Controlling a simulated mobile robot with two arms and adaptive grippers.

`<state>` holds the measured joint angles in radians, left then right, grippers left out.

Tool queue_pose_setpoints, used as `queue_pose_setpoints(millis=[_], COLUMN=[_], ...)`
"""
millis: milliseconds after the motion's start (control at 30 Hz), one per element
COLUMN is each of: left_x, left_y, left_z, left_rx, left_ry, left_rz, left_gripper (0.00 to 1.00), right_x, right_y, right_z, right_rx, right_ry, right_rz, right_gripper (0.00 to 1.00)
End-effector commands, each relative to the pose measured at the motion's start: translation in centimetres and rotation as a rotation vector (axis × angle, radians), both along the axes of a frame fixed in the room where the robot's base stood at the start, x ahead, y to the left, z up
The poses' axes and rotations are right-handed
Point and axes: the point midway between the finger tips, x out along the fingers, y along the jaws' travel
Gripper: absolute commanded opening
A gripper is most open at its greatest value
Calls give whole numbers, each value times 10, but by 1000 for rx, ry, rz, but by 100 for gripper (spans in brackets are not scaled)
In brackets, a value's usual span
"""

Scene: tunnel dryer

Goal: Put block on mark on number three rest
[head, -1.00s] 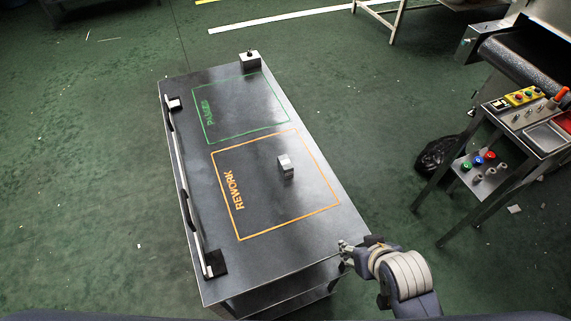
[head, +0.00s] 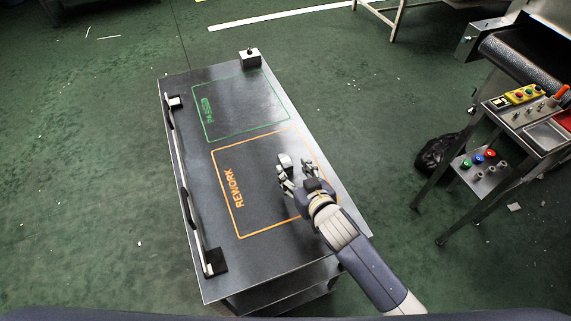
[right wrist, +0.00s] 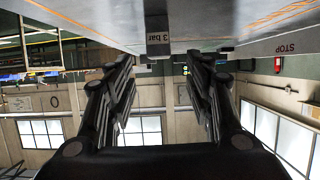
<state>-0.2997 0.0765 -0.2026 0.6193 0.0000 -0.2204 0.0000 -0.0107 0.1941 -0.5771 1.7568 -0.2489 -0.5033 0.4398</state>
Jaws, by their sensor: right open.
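A small grey metal block (head: 286,160) stands inside the orange REWORK outline (head: 236,214) on the dark metal table (head: 203,155). In the right wrist view the block (right wrist: 158,30) hangs at the top centre, with a "3 bar" label on it. My right gripper (head: 297,171) is open at the block's near side, partly covering it in the head view. In the wrist view its two fingers stand apart, with the block beyond and between their tips; I see no contact. I cannot make out a numbered rest or its mark. My left gripper is not in view.
A green outlined zone (head: 240,104) lies empty farther along the table. A small box with a knob (head: 250,59) stands at its far corner, and a rail (head: 183,185) runs along the left edge. A control stand (head: 520,125) with buttons is at right.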

Motion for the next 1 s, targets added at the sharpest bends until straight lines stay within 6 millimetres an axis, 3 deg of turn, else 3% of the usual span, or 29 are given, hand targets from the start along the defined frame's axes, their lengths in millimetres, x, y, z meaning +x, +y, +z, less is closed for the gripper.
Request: queue_pose_setpoints(millis=[733, 1000], left_x=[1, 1], left_y=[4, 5], left_z=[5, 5], left_rx=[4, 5], left_ry=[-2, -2], left_rz=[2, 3], left_gripper=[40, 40], right_x=[60, 66], right_y=[24, 27], right_z=[-28, -31], right_rx=[0, 0], right_ry=[1, 1], right_rz=[-1, 0], right_gripper=[48, 48])
